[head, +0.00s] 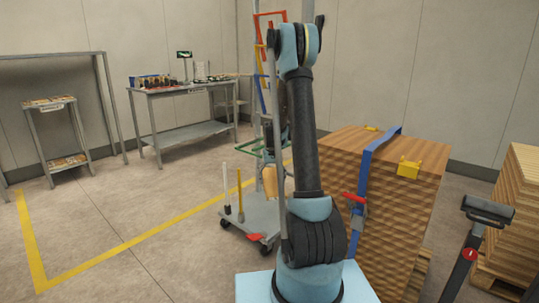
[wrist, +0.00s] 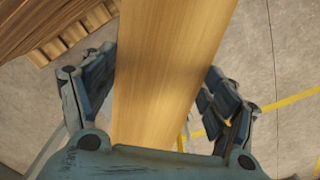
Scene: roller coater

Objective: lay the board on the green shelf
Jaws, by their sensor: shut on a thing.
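The board (wrist: 172,65) is pale, smooth wood and runs lengthwise through the wrist view between the fingers. My gripper (wrist: 160,92) is shut on it, with one finger on each side. In the head view, my arm hides most of the gripper, and a small tan piece that looks like the board (head: 270,181) shows just left of the arm. The green shelf (head: 249,153) is a thin green frame low on an upright wheeled rack, partly hidden by my arm. The tan piece appears close below the green frame; I cannot tell whether they touch.
Red (head: 268,15), yellow and blue frames sit higher on the rack. Its grey wheeled base (head: 248,215) stands on the floor. A strapped wood stack (head: 400,215) is close on the right. A workbench (head: 190,90) stands behind. Open floor lies to the left.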

